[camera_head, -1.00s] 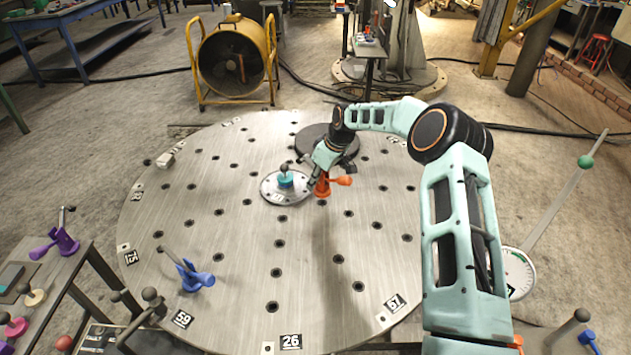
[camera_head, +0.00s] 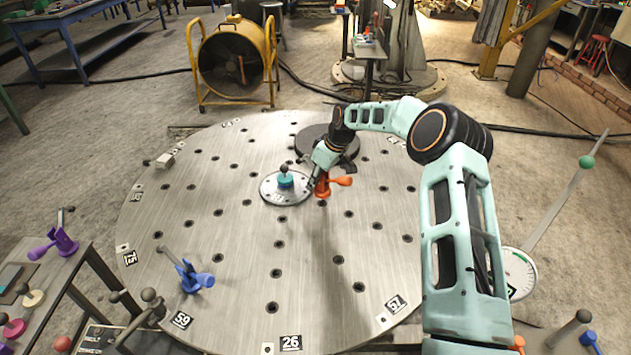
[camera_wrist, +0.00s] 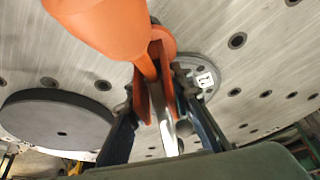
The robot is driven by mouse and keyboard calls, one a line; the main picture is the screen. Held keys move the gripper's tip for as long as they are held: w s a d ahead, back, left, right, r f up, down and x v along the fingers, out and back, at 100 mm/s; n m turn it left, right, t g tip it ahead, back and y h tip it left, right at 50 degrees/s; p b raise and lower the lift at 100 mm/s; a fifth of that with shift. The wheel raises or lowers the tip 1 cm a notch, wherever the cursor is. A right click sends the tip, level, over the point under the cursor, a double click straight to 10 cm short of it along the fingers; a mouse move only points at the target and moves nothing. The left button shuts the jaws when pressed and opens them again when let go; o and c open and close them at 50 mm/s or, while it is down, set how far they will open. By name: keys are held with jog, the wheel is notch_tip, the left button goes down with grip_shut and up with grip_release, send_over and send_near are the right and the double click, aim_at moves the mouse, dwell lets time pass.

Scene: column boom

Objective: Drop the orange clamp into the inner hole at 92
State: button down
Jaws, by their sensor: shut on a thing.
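The orange clamp (camera_head: 325,188) is in my gripper (camera_head: 318,182), over the middle of the round steel table (camera_head: 240,235). In the wrist view, the clamp (camera_wrist: 100,22) fills the upper left, and its orange body and silver rod run down between the fingers of my gripper (camera_wrist: 162,100). In the head view, I cannot tell whether the clamp's foot touches the table. Dark holes are spread over the table in rings. Rim tags 59 (camera_head: 182,319), 26 (camera_head: 290,342) and 67 (camera_head: 396,304) are readable; I cannot make out a 92 tag.
A pale disc (camera_head: 267,191) with a teal knob (camera_head: 286,180) lies just left of the clamp. A dark round plate (camera_head: 312,138) lies behind my gripper. A blue clamp (camera_head: 190,276) stands at the front left. The front middle of the table is clear.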

aim_at(315, 191)
jog(key=shift+f, duration=0.15)
jog(key=shift+f+b, duration=1.7)
jog(key=shift+f, duration=0.45)
jog(key=shift+w, duration=0.1)
jog(key=c, duration=2)
grip_release()
jog(key=shift+r, duration=0.1)
jog(key=shift+r+p, duration=1.65)
jog(key=shift+r, duration=2.05)
